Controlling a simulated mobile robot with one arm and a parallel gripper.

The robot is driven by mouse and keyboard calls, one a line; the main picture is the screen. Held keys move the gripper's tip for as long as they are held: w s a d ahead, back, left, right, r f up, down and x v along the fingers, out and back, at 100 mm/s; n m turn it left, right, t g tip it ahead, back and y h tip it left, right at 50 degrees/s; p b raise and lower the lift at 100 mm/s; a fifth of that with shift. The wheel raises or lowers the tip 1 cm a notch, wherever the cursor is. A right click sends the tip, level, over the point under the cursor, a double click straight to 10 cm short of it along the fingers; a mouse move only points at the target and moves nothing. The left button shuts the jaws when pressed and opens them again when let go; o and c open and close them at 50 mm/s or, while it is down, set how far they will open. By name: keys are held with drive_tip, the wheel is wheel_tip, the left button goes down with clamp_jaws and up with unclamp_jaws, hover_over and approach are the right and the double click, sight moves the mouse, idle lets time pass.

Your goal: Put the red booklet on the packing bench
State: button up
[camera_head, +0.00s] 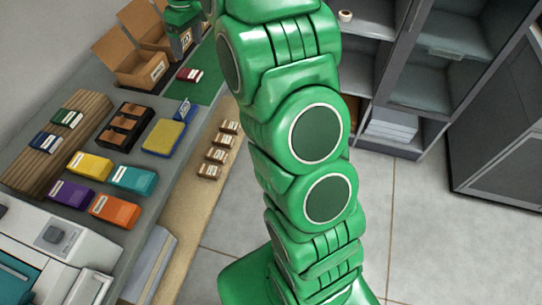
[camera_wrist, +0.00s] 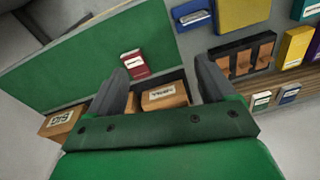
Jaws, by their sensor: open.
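The red booklet (camera_head: 190,74), small with a white label, lies flat on the green mat (camera_head: 208,82) at the far end of the grey bench (camera_head: 95,80). I cannot tell from the pictures whether this is the packing bench. In the wrist view the booklet (camera_wrist: 133,64) lies on the green surface (camera_wrist: 80,65), just beyond my left finger and apart from it. My gripper (camera_head: 182,40) is over the far end of the bench, near the open cartons. In the wrist view my gripper (camera_wrist: 162,68) is open, with nothing held between its fingers.
Open cardboard cartons (camera_head: 138,68) stand behind the booklet. A dark divided tray (camera_head: 124,127), a yellow-and-blue pad (camera_head: 164,137), a ribbed brown mat (camera_head: 85,108) and several coloured boxes (camera_head: 115,210) cover the nearer bench. Small brown blocks (camera_head: 215,155) line the wooden strip.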

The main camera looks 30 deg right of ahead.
drive_tip(key=s+r+m+g, duration=0.1)
drive_tip(key=s+r+m, duration=0.15)
drive_tip(key=s, duration=0.95)
drive_tip(key=s+r+m, duration=0.1)
drive_tip(key=s+r, duration=0.2)
drive_tip(key=s, duration=1)
drive_tip(key=s+f+m, duration=0.1)
drive_tip(key=s+m, duration=0.1)
drive_tip(key=s, duration=0.9)
drive_tip(key=s+f+m+g+h, duration=0.1)
drive_tip(key=s, duration=1.1)
drive_tip(key=shift+d+f+m, duration=0.2)
drive_tip(key=shift+f+m, duration=0.15)
drive_tip(key=shift+f, duration=0.05)
